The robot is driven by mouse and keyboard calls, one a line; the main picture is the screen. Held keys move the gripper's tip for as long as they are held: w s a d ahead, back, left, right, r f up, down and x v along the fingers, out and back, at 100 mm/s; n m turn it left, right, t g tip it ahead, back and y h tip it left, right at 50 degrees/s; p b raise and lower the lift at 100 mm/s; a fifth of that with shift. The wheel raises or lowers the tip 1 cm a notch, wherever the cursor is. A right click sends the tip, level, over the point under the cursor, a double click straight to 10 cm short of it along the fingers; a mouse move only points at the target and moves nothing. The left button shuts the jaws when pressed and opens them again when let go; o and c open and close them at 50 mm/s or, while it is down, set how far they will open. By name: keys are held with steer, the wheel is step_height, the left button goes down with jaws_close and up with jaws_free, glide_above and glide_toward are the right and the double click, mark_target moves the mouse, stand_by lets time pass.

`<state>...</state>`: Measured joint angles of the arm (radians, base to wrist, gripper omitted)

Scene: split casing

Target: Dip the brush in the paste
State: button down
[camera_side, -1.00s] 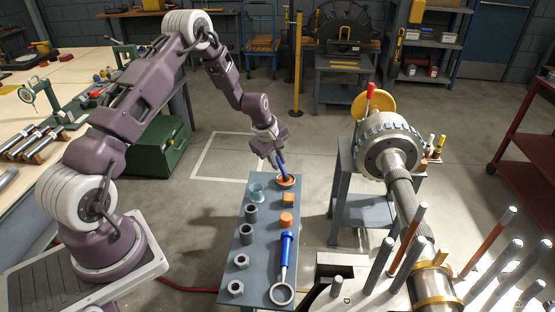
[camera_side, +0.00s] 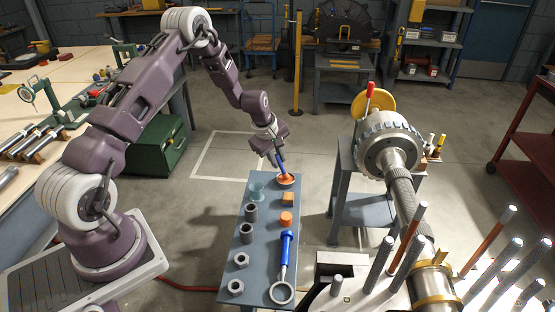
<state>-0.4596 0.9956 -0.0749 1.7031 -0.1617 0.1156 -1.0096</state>
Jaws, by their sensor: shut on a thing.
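My gripper (camera_side: 272,153) is shut on a brush with a blue handle (camera_side: 280,161) at the far end of the narrow grey-blue table. The brush is tilted and points down at a small orange dish (camera_side: 285,180), taken to be the paste. Its lower end overlaps the dish in this view. The bristles and the paste surface are too small to make out, so I cannot tell how deep the tip sits.
On the narrow table (camera_side: 262,208) stand a clear cup (camera_side: 257,190), orange blocks (camera_side: 286,219), several grey nuts and sleeves (camera_side: 246,233), and a blue-handled ring tool (camera_side: 285,260). A large shaft assembly (camera_side: 388,145) with upright rods stands to the right.

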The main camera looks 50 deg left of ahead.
steer(key=shift+r, duration=3.3)
